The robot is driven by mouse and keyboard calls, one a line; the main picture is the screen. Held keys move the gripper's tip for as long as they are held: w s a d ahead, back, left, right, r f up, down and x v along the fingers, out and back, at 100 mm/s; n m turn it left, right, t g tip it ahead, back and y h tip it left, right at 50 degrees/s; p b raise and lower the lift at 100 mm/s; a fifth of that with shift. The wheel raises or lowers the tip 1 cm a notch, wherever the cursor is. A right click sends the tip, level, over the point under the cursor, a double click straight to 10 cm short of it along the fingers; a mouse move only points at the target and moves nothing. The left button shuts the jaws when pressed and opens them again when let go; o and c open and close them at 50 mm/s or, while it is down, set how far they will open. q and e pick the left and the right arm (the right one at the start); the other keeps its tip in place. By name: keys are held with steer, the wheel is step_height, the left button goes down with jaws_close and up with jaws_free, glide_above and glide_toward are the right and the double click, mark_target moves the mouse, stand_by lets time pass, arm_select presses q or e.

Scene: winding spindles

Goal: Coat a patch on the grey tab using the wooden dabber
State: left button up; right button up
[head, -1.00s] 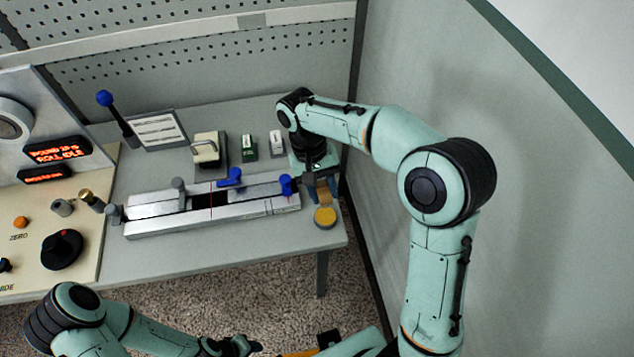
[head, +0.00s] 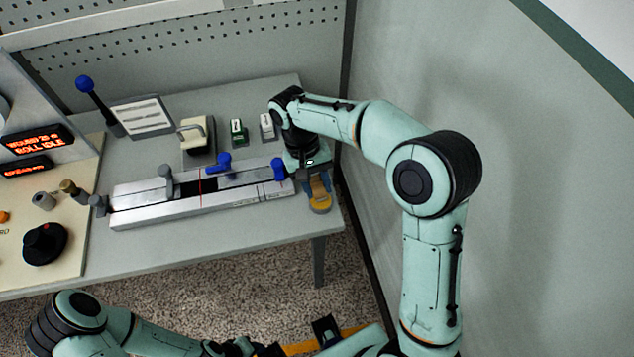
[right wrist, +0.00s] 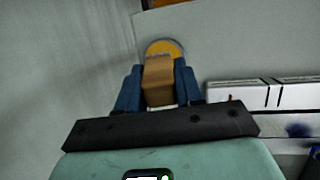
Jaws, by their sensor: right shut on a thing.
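My right gripper (head: 317,180) is shut on the wooden dabber (right wrist: 158,80), a tan block between its blue fingers in the right wrist view. The dabber's lower end overlaps a round pot with a yellow-orange top (head: 320,207) at the table's right edge; I cannot tell whether they touch. The pot also shows behind the dabber in the right wrist view (right wrist: 163,46). Flat grey strips lie on the metal rail (head: 205,206) left of the gripper; I cannot tell which one is the grey tab. My left gripper (head: 237,347) is low at the bottom edge, its jaws unclear.
Blue clamp levers (head: 218,162) and a grey one (head: 166,180) stand on the rail. Behind it are a tape-like holder (head: 196,140), a green-based block (head: 238,132) and a white block (head: 266,126). A wall closes off the right side.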

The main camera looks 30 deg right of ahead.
mark_target(317, 180)
arm_select(q)
steer(key=shift+s+f, duration=0.15)
steer(key=shift+f, duration=0.15)
arm_select(e)
steer(key=shift+f, duration=0.55)
stand_by(0.4)
arm_select(q)
steer(key=shift+r, duration=0.2)
arm_select(e)
steer(key=shift+f, duration=0.1)
stand_by(1.1)
arm_select(q)
steer(key=shift+r, duration=0.1)
arm_select(e)
steer(key=shift+r+p, duration=0.85)
steer(key=shift+r, duration=0.6)
steer(key=shift+r+p, duration=1.35)
steer(key=shift+r, duration=0.85)
arm_select(q)
steer(key=w+r, duration=0.4)
steer(key=r, duration=0.1)
steer(key=shift+r, duration=0.2)
steer(key=shift+s, duration=0.15)
arm_select(e)
steer(key=shift+f, duration=0.1)
